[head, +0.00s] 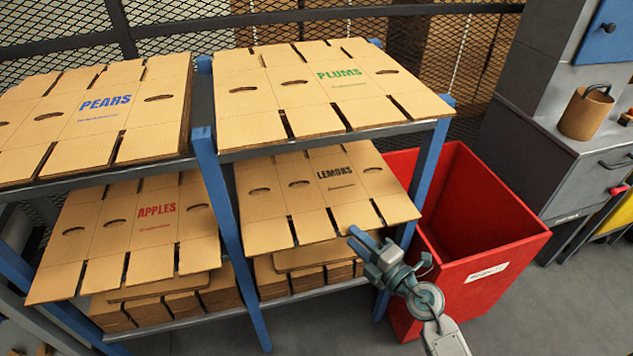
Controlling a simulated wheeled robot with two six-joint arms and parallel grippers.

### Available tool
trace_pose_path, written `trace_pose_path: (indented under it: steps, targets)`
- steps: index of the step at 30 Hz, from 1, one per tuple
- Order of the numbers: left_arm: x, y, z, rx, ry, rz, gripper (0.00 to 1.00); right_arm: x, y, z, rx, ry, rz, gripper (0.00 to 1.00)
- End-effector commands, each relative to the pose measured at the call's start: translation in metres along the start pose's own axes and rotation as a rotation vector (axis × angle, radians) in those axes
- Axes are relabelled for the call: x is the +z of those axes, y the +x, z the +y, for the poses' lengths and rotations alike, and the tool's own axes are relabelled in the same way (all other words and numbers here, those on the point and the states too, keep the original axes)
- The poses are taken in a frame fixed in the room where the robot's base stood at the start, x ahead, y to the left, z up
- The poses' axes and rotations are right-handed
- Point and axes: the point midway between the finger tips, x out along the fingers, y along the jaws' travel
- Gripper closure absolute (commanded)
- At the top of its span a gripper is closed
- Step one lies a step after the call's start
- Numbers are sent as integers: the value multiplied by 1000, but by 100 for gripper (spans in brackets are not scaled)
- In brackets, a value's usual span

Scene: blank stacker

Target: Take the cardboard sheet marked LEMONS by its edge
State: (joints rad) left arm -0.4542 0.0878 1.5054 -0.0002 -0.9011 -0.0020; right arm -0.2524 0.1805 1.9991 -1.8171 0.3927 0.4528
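The cardboard sheet marked LEMONS (318,190) lies on top of a stack on the lower right shelf, below the PLUMS sheet (310,88). It is flat tan board with slots, oval hand holes and dark lettering, and its front flaps stick out toward me. My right gripper (357,238) is at the front right edge of this sheet, its blue fingertips close to or just below the front flaps. I cannot tell whether they touch the board or how far apart they are. My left gripper is not in view.
A blue rack post (421,165) and a red bin (490,235) stand right of the sheet. PEARS (95,112) and APPLES (135,232) sheets lie on the left shelves. A grey cabinet (570,150) stands at right. Floor in front is clear.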

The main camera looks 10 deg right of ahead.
Motion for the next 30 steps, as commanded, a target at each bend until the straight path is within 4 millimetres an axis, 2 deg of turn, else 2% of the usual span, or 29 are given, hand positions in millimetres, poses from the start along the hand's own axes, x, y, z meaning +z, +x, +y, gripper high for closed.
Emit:
trace_pose_path:
  steps: [5,15,23,28,30]
  targets:
    - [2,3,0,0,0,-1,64,1,13,1,1,1,-1,67]
    - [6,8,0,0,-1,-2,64,5,57,4,1,2,-1,67]
    - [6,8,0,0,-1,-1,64,5,60,3,-1,2,-1,67]
    - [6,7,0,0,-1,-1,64,5,60,3,-1,2,-1,97]
    - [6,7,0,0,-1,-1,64,5,60,3,-1,2,-1,100]
